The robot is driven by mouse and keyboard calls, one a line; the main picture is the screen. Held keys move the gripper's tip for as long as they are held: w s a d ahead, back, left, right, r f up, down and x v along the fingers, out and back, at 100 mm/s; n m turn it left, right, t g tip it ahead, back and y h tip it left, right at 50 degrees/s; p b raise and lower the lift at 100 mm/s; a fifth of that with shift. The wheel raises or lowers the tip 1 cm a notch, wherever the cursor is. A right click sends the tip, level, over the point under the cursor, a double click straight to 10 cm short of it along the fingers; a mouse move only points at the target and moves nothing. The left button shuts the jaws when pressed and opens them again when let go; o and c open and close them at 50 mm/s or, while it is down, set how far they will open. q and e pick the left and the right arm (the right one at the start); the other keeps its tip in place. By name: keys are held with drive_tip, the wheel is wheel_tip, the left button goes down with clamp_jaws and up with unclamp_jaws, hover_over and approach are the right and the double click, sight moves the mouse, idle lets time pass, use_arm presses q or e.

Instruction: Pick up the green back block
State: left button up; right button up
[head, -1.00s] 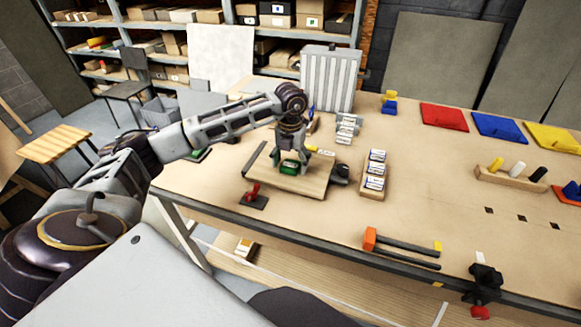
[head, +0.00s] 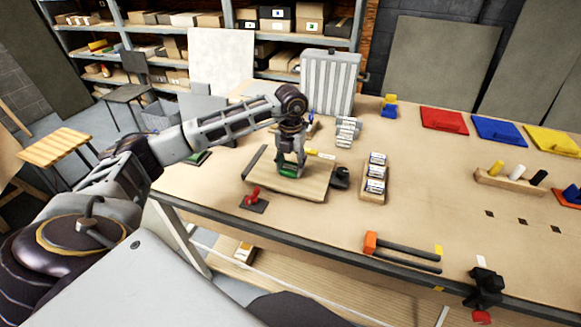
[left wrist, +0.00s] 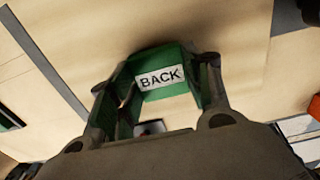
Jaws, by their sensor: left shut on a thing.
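The green block (left wrist: 165,72) bears a white label reading "BACK" in the left wrist view. In the head view the green block (head: 289,173) shows low between the fingers, over the wooden board (head: 312,186). My left gripper (head: 291,167) points down and is shut on the block; its two fingers flank the block in the left wrist view (left wrist: 160,92). I cannot tell whether the block touches the board. My right gripper is not in view.
A wooden rack of white-labelled blocks (head: 374,180) stands to the right. An orange-ended bar tool (head: 400,249) lies near the table's front edge. The table's middle right is mostly clear.

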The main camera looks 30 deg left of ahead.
sight(290, 167)
use_arm(q)
wheel_tip(290, 167, up, 10)
drive_tip(key=b, duration=0.1)
drive_tip(key=shift+f, duration=0.25)
idle(0.4)
